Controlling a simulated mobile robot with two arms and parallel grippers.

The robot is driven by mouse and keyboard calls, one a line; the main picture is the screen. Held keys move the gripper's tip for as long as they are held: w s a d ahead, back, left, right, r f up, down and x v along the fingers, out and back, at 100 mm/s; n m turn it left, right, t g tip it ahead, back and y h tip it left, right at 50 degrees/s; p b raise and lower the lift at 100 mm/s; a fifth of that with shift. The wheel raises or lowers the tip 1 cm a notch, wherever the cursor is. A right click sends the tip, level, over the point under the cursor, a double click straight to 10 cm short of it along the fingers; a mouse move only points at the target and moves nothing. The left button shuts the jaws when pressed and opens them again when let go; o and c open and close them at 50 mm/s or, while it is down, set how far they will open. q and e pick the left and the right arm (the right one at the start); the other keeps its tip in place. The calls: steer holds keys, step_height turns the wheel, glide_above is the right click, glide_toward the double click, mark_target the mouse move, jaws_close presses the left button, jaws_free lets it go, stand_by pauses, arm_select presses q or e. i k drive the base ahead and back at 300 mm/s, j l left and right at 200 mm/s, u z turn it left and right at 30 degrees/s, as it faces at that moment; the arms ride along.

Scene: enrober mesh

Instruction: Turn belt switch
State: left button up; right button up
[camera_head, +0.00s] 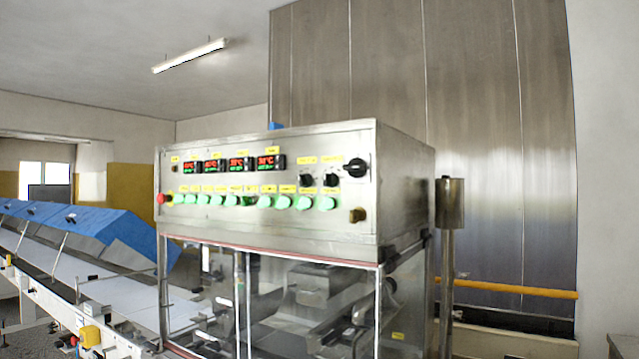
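A steel control panel (225,217) forms the upper front of the enrober machine. Its right side carries a large black rotary switch (357,168) and two smaller black knobs (331,180) (306,181) under yellow labels. The labels are too small to read, so I cannot tell which one is the belt switch. A row of green buttons (265,202) runs below, with a red button (161,198) at the left end. Several red and green digital displays (240,164) sit above. Neither of my grippers shows in the head view.
Glass doors (300,300) close the machine below the panel. A conveyor (60,285) with blue covers (110,228) runs along the left. A steel post (449,205) stands right of the machine, before a yellow rail (515,289). The air before the panel looks clear.

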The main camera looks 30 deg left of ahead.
mark_target(246, 201)
steer(key=u, duration=1.25)
